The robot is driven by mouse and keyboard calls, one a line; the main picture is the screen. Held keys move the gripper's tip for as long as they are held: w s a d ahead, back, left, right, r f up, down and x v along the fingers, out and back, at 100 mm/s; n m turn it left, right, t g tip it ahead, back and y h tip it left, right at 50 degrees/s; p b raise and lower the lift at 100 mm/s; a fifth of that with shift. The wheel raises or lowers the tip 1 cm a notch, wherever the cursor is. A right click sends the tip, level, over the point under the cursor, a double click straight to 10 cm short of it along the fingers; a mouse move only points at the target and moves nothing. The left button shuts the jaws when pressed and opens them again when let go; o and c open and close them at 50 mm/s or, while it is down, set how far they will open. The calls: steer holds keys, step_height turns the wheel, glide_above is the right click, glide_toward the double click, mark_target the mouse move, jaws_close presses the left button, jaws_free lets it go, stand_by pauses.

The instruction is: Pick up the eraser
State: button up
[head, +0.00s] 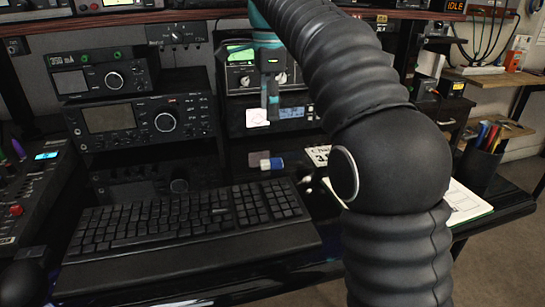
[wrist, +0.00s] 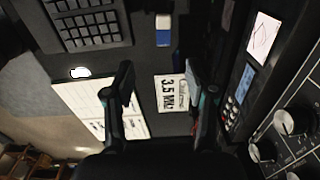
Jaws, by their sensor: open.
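The eraser (head: 271,164), a small blue and white block, lies on the dark desk just behind the right part of the keyboard. It also shows near the top middle of the wrist view (wrist: 163,30). My gripper (head: 270,98) hangs in the air in front of the radios, above and apart from the eraser. In the wrist view my gripper (wrist: 166,86) has its two dark fingers spread wide with nothing between them; the eraser is past the fingertips, toward the picture's top.
A black keyboard (head: 190,222) fills the desk front. Stacked radios (head: 140,120) stand at the back left, with another radio (head: 290,118) behind my gripper. A white "3.5 MHz" card (wrist: 172,93) lies near the eraser. A pen cup (head: 482,165) stands at the right.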

mark_target(272, 161)
steer(key=f, duration=0.4)
steer(key=f+b, duration=0.1)
steer(key=f, duration=0.4)
steer(key=f+b, duration=0.1)
steer(key=f, duration=0.3)
steer(key=shift+w+d+f, duration=0.25)
steer(key=shift+w+f, duration=0.15)
jaws_close()
